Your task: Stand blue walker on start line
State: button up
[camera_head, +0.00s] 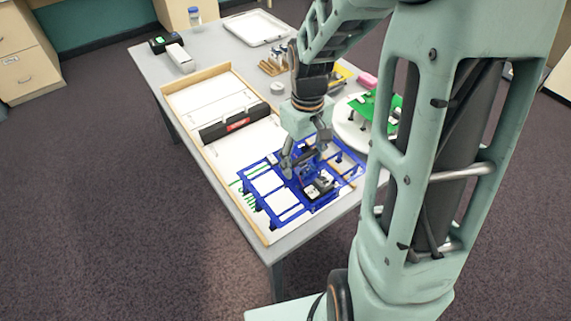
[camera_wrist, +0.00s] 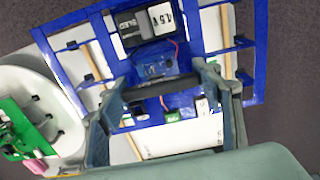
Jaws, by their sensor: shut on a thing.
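The blue walker (camera_head: 268,184), an open blue frame with a battery box and small boards, is at the near end of the white track on the table. My gripper (camera_head: 306,157) is over its middle, shut on part of it. In the wrist view the walker (camera_wrist: 262,50) spreads beyond both fingers of my gripper (camera_wrist: 165,95). I cannot tell whether its legs touch the track. Green marks (camera_head: 236,187) show on the track beside the walker's left side; the start line itself is not clearly visible.
A black bar with a red label (camera_head: 236,123) crosses the wood-edged track (camera_head: 208,150). A green walker (camera_head: 368,106) stands on a round white plate (camera_head: 350,136) to the right. A white tray (camera_head: 257,28), a bottle (camera_head: 194,16) and small items lie farther back.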

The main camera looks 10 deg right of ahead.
jog(key=w+f+b, duration=0.1)
jog(key=w+f, duration=0.1)
jog(key=w+a+f+b, duration=0.1)
jog(key=w+f+b, duration=0.1)
jog(key=w, duration=0.1)
jog(key=w+a+f+b, duration=0.1)
jog(key=w+f, duration=0.1)
jog(key=f, duration=0.1)
jog(key=shift+w+b, duration=0.2)
jog(key=shift+b, duration=0.1)
jog(key=shift+w+f+b, duration=0.15)
jog(key=shift+f+b, duration=1.05)
jog(key=shift+f, duration=0.45)
jog(key=shift+f, duration=0.1)
jog(key=o, duration=1.3)
notch_tip(320, 180, up, 12)
jog(key=shift+r+p, duration=0.15)
jog(key=shift+p, duration=0.55)
